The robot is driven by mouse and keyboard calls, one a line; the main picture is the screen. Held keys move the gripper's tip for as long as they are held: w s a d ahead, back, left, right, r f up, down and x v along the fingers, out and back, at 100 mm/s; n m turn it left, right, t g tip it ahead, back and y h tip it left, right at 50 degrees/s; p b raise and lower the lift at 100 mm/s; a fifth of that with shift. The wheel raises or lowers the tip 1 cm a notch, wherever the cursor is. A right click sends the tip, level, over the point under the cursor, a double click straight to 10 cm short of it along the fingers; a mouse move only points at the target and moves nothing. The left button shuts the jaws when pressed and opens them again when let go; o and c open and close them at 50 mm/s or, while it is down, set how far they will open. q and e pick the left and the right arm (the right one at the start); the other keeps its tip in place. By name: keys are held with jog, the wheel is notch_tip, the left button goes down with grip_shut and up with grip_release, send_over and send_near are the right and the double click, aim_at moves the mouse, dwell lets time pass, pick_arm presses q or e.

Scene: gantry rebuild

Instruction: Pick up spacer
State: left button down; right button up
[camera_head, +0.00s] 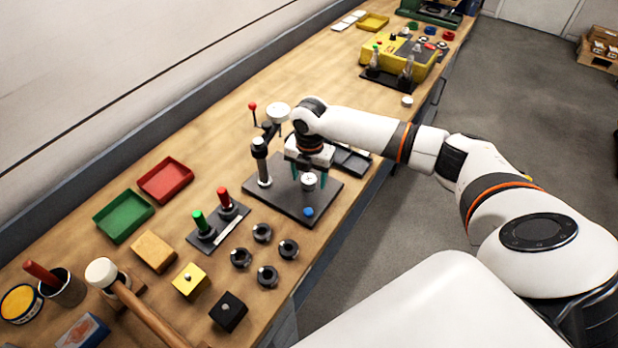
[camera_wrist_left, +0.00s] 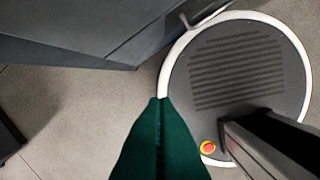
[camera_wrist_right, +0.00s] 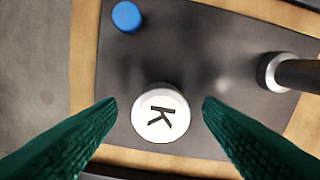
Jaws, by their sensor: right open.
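A white round piece marked with a dark letter K, which looks like the spacer (camera_head: 309,181), stands on the dark plate of a small press; it also shows in the right wrist view (camera_wrist_right: 160,115). My right gripper (camera_head: 309,172) points down over it. In the right wrist view my open right gripper (camera_wrist_right: 160,102) has one green finger on each side of the piece, with a gap on both sides. My left gripper (camera_wrist_left: 160,102) is outside the head view; in the left wrist view its green fingers are together, with nothing visible between them, above the floor and my base.
The dark plate (camera_head: 270,198) carries a post (camera_head: 263,165) left of my right gripper and a blue button (camera_head: 308,212) in front. Several black rings (camera_head: 262,232), a joystick panel (camera_head: 218,228), red tray (camera_head: 165,180) and hammer (camera_head: 140,305) lie nearer. A yellow fixture (camera_head: 405,60) stands farther back.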

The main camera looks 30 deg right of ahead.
pick_arm(q)
jog(key=shift+s, duration=0.25)
jog(key=shift+s, duration=0.15)
pick_arm(e)
jog(key=c, duration=1.2)
